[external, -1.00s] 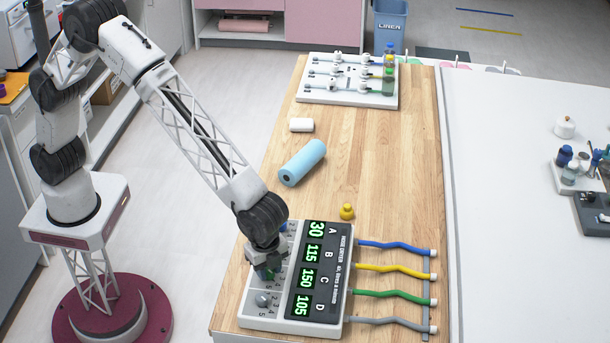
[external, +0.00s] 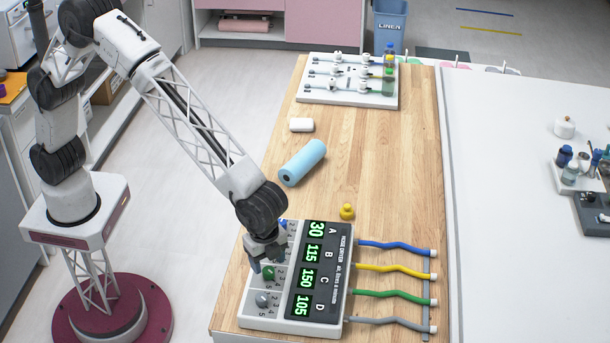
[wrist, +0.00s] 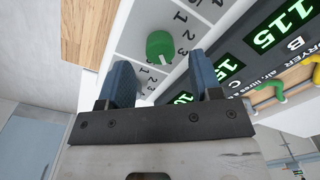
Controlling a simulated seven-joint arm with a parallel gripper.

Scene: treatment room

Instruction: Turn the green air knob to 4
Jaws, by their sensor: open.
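The green air knob (external: 269,273) sits on the white hose dryer box (external: 262,323), in the row with the display reading 150. In the wrist view the green knob (wrist: 160,45) is just beyond my fingertips, roughly centred between them. The yellow knob is hidden behind my gripper.
A grey knob (external: 263,299) is close below the green one, and a blue knob (external: 283,225) is above. Coloured hoses (external: 390,268) run right from the box. A yellow weight-like piece (external: 347,211) and a blue roll (external: 302,162) lie on the wooden bench.

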